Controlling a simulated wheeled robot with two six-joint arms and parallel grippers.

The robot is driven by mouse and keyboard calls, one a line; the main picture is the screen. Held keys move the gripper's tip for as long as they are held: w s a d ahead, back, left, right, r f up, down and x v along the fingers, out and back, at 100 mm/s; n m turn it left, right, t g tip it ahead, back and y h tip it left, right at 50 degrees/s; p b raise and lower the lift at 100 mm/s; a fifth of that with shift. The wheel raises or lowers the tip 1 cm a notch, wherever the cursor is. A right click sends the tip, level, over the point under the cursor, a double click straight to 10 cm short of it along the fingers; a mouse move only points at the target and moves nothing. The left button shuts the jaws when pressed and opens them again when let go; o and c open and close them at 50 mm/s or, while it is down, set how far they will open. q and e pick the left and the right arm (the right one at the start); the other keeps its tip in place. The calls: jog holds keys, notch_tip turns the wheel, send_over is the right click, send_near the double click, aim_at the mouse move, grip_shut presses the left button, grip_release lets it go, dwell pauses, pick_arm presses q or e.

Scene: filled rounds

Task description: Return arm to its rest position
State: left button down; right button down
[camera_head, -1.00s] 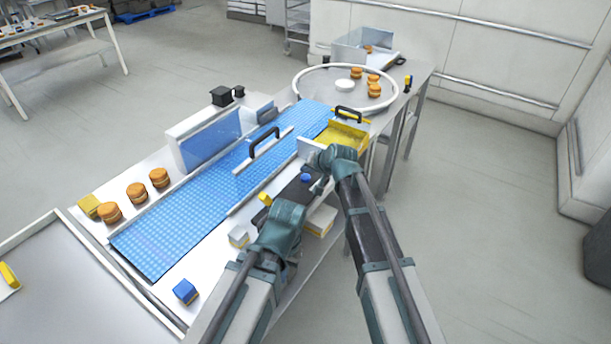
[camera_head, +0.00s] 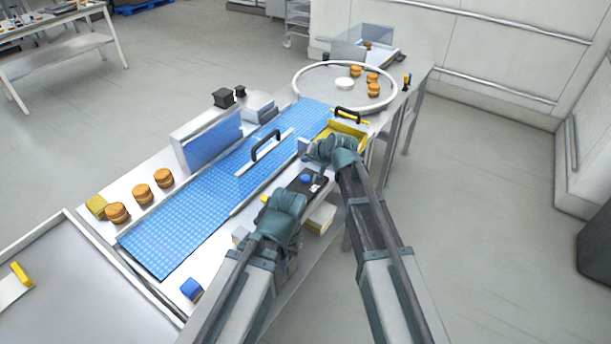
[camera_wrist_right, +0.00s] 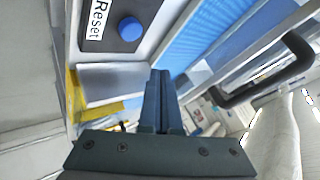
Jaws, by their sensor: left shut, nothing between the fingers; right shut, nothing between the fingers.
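My right gripper (camera_head: 313,150) is over the right edge of the conveyor table, near the yellow tray (camera_head: 349,131). The right wrist view shows its fingers (camera_wrist_right: 160,100) together with nothing between them. My left gripper (camera_head: 281,200) is lower, over the near side of the table beside the dark control box. Its wrist hides most of its fingers; it appears shut and holds nothing that I can see. Both forearms reach in from the bottom of the head view.
The control box has a blue button (camera_head: 305,179), also in the right wrist view (camera_wrist_right: 130,28), beside a "Reset" label. The blue belt (camera_head: 190,222) carries a black-handled bar (camera_head: 264,147). Several orange-brown rounds (camera_head: 141,193) stand left. A round table (camera_head: 322,92) is behind.

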dwell(0.5)
jog(key=s+f, duration=0.1)
jog(key=s, duration=0.2)
jog(key=s+f+n+g, duration=0.1)
jog(key=s, duration=0.2)
jog(key=s+f+n+g, duration=0.1)
jog(key=s, duration=0.1)
jog(key=shift+s+a+h, duration=0.35)
jog(key=shift+s+h, duration=0.05)
jog(key=s+d+f+n+g+h, duration=0.1)
jog(key=s+d+n+g+h, duration=0.1)
jog(key=s, duration=1)
jog(key=s+d+f+n+g+h, duration=0.2)
jog(key=s+d+g+h, duration=0.1)
jog(key=s, duration=0.9)
jog(key=shift+d+f+g, duration=0.25)
jog(key=shift+d+g, duration=0.35)
jog(key=shift+d, duration=0.1)
